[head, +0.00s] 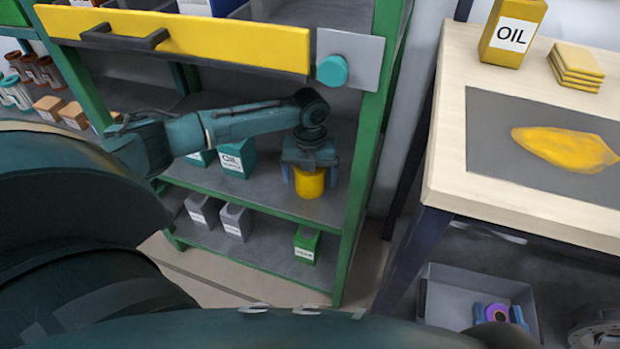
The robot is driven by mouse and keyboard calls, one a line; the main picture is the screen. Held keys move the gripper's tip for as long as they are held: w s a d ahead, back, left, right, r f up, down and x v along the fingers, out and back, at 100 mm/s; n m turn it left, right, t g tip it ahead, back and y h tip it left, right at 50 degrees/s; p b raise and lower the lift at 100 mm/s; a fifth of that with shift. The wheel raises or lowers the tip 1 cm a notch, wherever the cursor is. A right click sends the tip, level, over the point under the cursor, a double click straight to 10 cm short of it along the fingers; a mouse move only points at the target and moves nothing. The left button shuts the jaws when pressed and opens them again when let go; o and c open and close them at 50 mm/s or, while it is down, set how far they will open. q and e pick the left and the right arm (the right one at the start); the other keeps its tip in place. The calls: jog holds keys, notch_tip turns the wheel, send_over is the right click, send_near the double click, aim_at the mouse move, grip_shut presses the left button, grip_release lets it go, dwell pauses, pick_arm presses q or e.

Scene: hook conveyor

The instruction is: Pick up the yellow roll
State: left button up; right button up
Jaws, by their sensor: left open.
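The yellow roll (309,184) stands upright on the middle shelf of the green-framed rack, near its front right corner. My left gripper (309,172) points down over it, with its fingers around the upper part of the roll. The fingers are open, and I cannot tell whether they touch it. My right gripper (499,317) is low at the bottom right, in front of a grey bin. Its blue fingers are on both sides of a purple roll (499,310) with an orange middle, and appear shut on it.
Teal oil boxes (237,158) stand left of the yellow roll on the same shelf. A yellow drawer front (180,38) lies above my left arm. A green box (306,244) is on the lower shelf. A wooden table (450,120) stands to the right.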

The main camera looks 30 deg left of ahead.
pick_arm(q)
jog(key=shift+c, duration=0.4)
jog(key=c, duration=1.1)
jog(key=shift+r, duration=0.2)
